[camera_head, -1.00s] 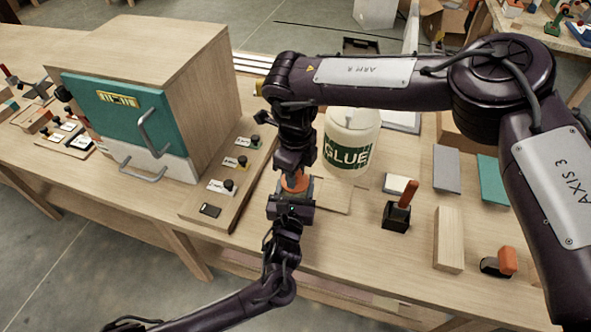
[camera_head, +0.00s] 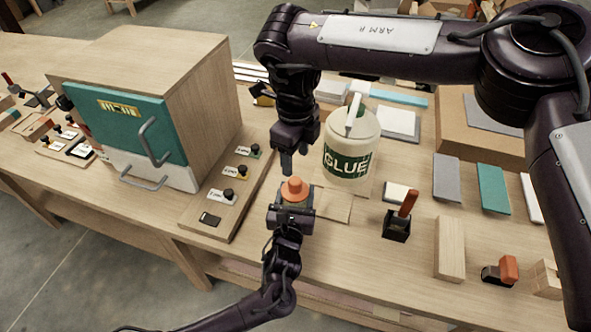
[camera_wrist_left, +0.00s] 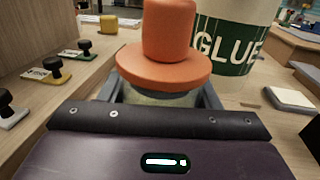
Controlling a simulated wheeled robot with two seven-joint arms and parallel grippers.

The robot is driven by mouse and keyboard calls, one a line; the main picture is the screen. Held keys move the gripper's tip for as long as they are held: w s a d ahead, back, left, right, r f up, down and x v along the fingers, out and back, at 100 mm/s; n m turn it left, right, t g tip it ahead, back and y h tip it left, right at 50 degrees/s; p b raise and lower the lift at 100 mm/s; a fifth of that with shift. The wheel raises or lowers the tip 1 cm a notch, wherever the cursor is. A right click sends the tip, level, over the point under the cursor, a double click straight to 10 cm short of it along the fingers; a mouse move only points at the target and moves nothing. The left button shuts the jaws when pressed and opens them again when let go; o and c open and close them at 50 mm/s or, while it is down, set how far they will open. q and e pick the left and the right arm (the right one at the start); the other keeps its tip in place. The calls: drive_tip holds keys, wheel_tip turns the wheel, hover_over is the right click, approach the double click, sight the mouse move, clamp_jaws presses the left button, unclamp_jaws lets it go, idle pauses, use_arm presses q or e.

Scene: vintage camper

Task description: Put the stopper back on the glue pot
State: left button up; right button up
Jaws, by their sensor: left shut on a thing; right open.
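The orange stopper (camera_head: 295,190) sits upright on top of a small pale greenish pot (camera_wrist_left: 160,98), which I take to be the glue pot. In the left wrist view the stopper (camera_wrist_left: 167,50) has a wide flange covering the pot's mouth, so how deep it sits is hidden. My left gripper (camera_head: 293,207) is shut around the pot, just below the stopper. My right gripper (camera_head: 288,160) is open and empty, above the stopper and apart from it, pointing down.
A large white tub labelled GLUE (camera_head: 350,150) stands just right of my grippers. A wooden cabinet with a teal door (camera_head: 120,118) and a board of stamps (camera_head: 232,205) are at left. A black holder with an orange-brown handle (camera_head: 397,228) and wooden block (camera_head: 450,248) are at right.

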drive_tip(key=shift+r, duration=1.45)
use_arm(q)
drive_tip(key=o, duration=1.4)
drive_tip(key=shift+o, duration=0.2)
drive_tip(key=shift+s+a+b, duration=0.2)
drive_tip(key=shift+s, duration=1.1)
drive_tip(key=shift+s+a+b, duration=0.25)
drive_tip(key=shift+s, duration=1)
drive_tip(key=shift+s+a+b, duration=0.2)
drive_tip(key=shift+s, duration=1.1)
use_arm(e)
drive_tip(key=shift+f, duration=0.7)
use_arm(q)
drive_tip(key=shift+s, duration=0.1)
use_arm(e)
drive_tip(key=shift+s, duration=0.1)
